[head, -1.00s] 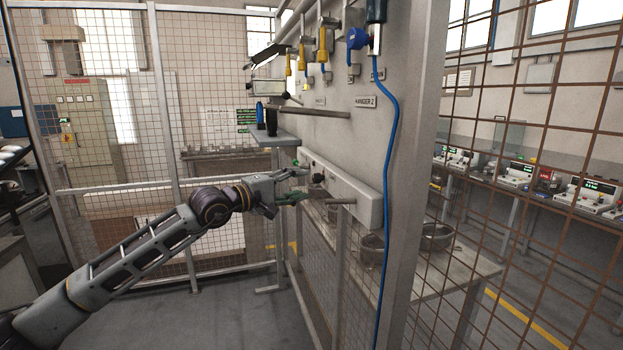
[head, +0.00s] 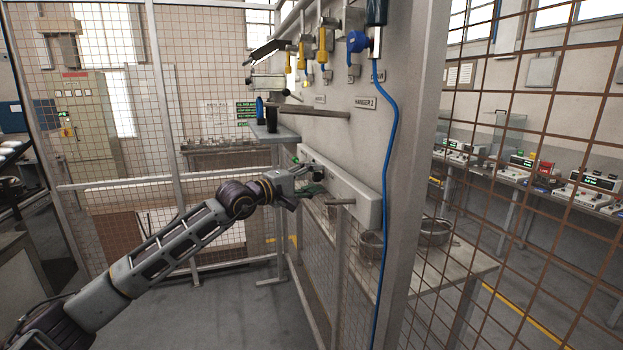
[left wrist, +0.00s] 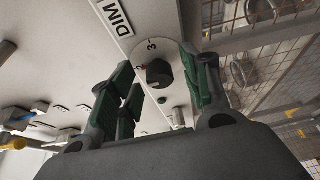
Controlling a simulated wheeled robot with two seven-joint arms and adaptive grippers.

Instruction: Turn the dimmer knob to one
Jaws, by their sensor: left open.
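The dimmer knob (left wrist: 158,73) is a round black knob on a pale panel, below a label reading "DIM" (left wrist: 115,15). Scale figures 2 and 3 stand beside it, and a small red mark shows at its edge near the 2. My left gripper (left wrist: 155,62) is open, its green-padded fingers on either side of the knob in the left wrist view. I cannot tell whether they touch it. In the head view my left gripper (head: 312,180) is at the long grey control box (head: 368,205) and partly covers its face. My right gripper is not in view.
Above the box, a rail (head: 315,110) sticks out from the wall, and a shelf (head: 278,137) holds a dark cup. A blue cable (head: 389,180) hangs at the wall's right edge. Mesh fencing (head: 530,200) stands on the right. The floor below my arm is clear.

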